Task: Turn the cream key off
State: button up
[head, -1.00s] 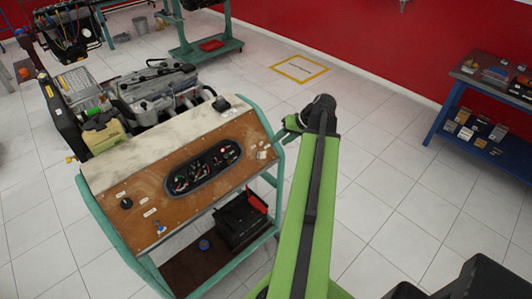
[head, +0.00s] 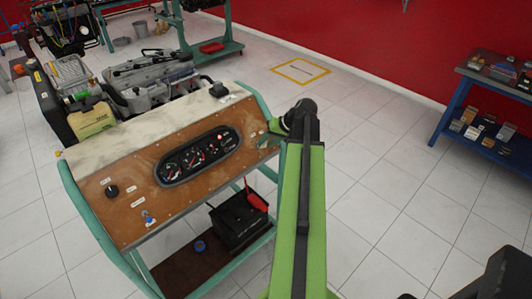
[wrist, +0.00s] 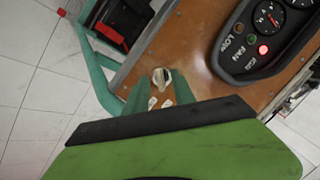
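The cream key (wrist: 161,78) stands on the brown panel (wrist: 188,62) of the engine trainer in the wrist view, beside two small white labels. My gripper (wrist: 160,88) is open, its two teal fingers apart with the key between their tips in the picture. I see no clear contact, and the depth of the tips is hard to tell. In the head view my gripper (head: 272,129) is at the right end of the panel (head: 130,215). The key cannot be made out there.
An oval gauge cluster (head: 198,156) with a lit red lamp (wrist: 263,50) is near the key. A teal frame (head: 85,225) edges the panel, with a black battery (head: 238,220) below. Engine parts (head: 155,75) stand behind. A blue shelf (head: 460,105) is at right. Open floor lies between.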

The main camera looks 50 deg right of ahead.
jog(key=shift+b+x, duration=0.35)
jog(key=shift+x, duration=0.6)
grip_shut()
jog(key=shift+d, duration=0.1)
